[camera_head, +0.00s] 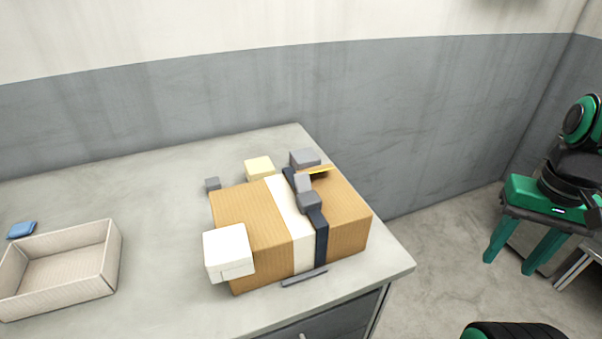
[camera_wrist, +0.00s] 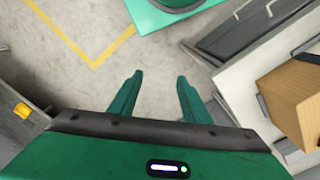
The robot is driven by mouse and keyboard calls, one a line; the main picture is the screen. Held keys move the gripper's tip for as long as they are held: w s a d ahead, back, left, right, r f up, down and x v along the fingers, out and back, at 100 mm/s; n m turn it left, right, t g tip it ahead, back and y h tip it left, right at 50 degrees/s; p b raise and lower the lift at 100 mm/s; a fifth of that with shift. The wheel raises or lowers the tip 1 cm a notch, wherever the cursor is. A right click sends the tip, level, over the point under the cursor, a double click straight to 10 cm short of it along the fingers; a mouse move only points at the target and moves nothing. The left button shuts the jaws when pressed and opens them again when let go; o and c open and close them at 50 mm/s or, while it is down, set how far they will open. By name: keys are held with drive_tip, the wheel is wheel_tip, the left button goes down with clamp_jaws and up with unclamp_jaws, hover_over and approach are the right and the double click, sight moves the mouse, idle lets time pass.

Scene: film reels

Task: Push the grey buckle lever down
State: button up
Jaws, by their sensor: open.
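A brown cardboard box (camera_head: 345,205) lies on the grey worktop, with a white band and a dark strap (camera_head: 320,240) across it. A grey buckle (camera_head: 310,203) sits on the strap on top of the box. Its grey lever (camera_head: 302,183) appears to stand up from the buckle. My gripper (camera_head: 508,265) is far to the right of the box, beyond the worktop edge, with its green fingers apart and pointing down. In the wrist view my gripper (camera_wrist: 159,76) is open and empty. Part of the box (camera_wrist: 292,100) shows at the right there; the lever is not visible.
A white block (camera_head: 228,250) stands at the box's front left. A yellow block (camera_head: 259,168) and grey blocks (camera_head: 305,158) stand behind it. An open tray (camera_head: 108,265) and a blue item (camera_head: 22,230) are at left. Floor lies between my gripper and the worktop.

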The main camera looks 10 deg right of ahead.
drive_tip(key=w+a+r+n, duration=0.1)
drive_tip(key=w+a+r, duration=0.2)
drive_tip(key=w, duration=0.2)
drive_tip(key=w+a+r+n, duration=0.2)
drive_tip(key=w+a+r, duration=0.1)
drive_tip(key=w, duration=0.2)
drive_tip(key=n, duration=0.6)
approach(302, 173)
wheel_tip(302, 173, down, 11)
drive_tip(key=shift+a+r, duration=0.1)
drive_tip(key=shift+r, duration=0.1)
drive_tip(key=c, duration=1.1)
